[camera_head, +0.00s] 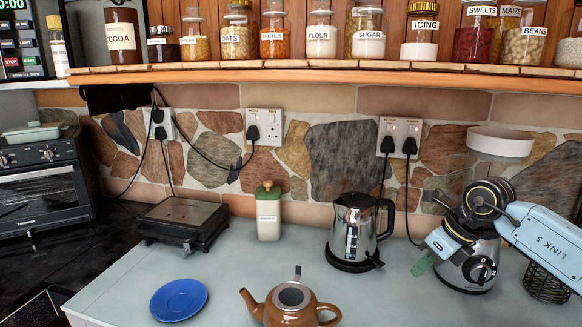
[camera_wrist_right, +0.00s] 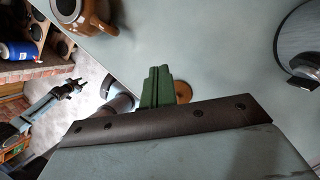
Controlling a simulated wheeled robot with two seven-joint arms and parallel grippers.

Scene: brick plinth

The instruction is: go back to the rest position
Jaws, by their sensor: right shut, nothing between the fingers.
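My right arm (camera_head: 552,240) reaches in from the right in the head view, in front of the blender base. Its gripper (camera_head: 424,264) has green fingers, which are shut and empty above the counter, right of the kettle. The green fingers (camera_wrist_right: 157,88) also show pressed together in the right wrist view, with a brown round thing partly hidden behind them. My left gripper is not in the head view. A grey arm with a dark gripper (camera_wrist_right: 70,88) shows small at the left of the right wrist view; its jaws are too small to judge.
A blender base (camera_head: 470,266) stands close behind my right gripper. A jar shelf (camera_head: 300,75) spans the back wall.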

